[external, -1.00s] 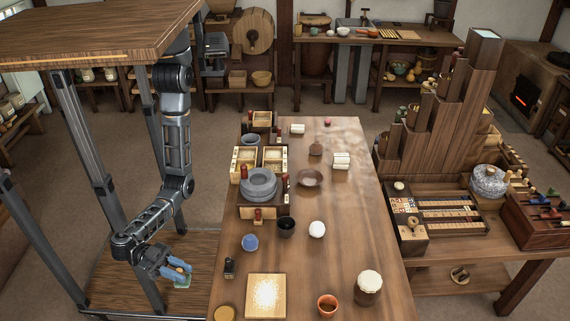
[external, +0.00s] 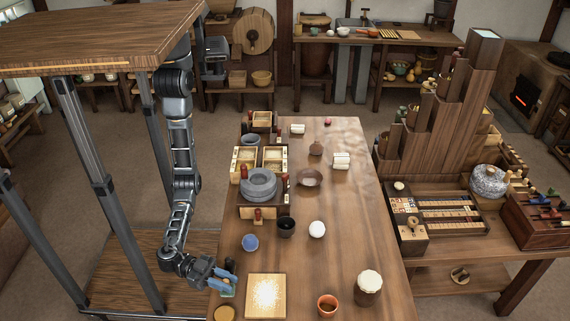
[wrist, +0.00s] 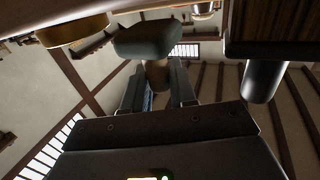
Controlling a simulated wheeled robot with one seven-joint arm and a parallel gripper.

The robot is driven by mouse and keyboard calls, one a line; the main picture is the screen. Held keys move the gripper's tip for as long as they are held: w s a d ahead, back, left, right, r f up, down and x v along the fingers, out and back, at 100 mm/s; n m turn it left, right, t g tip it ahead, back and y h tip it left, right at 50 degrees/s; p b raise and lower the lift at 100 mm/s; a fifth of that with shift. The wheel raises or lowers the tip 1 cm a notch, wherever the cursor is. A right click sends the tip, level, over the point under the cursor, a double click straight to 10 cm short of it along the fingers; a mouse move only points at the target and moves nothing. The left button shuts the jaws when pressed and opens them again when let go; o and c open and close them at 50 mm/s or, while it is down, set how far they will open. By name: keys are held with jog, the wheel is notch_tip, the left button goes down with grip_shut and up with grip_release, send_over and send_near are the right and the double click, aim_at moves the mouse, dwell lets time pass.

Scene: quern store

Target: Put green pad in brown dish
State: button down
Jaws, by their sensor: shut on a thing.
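The green pad (external: 226,293) is held in my gripper (external: 222,281) at the table's near left edge, partly hidden by the fingers. In the wrist view the grey-green pad (wrist: 150,38) sits at the fingertips, with a tan stub below it between the two fingers (wrist: 158,88). My gripper is shut on the pad. The brown dish (external: 310,178), shallow and round, stands on the table farther back, right of the grey stone rings. It looks empty, and my gripper is well apart from it.
The table (external: 350,220) holds a pale square board (external: 267,295), a yellow round item (external: 225,313), a blue bowl (external: 250,242), a dark cup (external: 286,227), a white ball (external: 317,229), an orange pot (external: 327,305) and a lidded jar (external: 368,288). Grey stone rings (external: 258,184) stand beside trays.

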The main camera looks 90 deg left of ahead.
jog(key=shift+f+p, duration=0.35)
jog(key=shift+p, duration=0.15)
jog(key=shift+f, duration=0.4)
jog(key=c, duration=0.9)
grip_release()
jog(key=shift+f, duration=0.1)
jog(key=shift+f, duration=0.15)
jog(key=shift+f+b, duration=0.2)
jog(key=shift+b, duration=0.95)
jog(key=v, duration=0.2)
jog(key=p+v, duration=0.1)
jog(key=v, duration=0.2)
jog(key=r+v, duration=0.1)
jog(key=v, duration=0.2)
